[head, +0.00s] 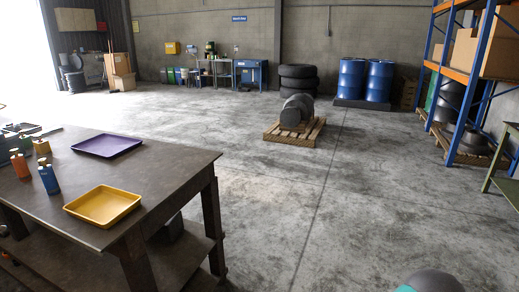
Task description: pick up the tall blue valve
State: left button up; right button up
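The tall blue valve (48,181) stands upright on the dark workbench (150,172) at the left of the head view, near the bench's left side. It has a blue body with a lighter brownish top. An orange valve (20,167) stands just to its left and a bit farther back. Another orange valve (42,148) stands behind it. Nothing is touching the blue valve that I can see. Neither my left nor my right gripper is in view.
A purple tray (107,145) and a yellow tray (103,206) lie empty on the bench. Dark green items (22,128) sit at its far left. A pallet (293,132) with a grey part stands on the open floor. Blue drums (352,79) and an orange-blue rack (470,85) stand farther back.

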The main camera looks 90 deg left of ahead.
aim_at(47, 174)
jog(key=u, duration=0.05)
jog(key=i, duration=0.25)
jog(key=u, duration=2.6)
jog(key=i, duration=0.2)
jog(key=u, duration=1.45)
jog(key=k, duration=0.3)
jog(key=u, duration=0.4)
jog(key=i, duration=1.45)
jog(key=z, duration=0.55)
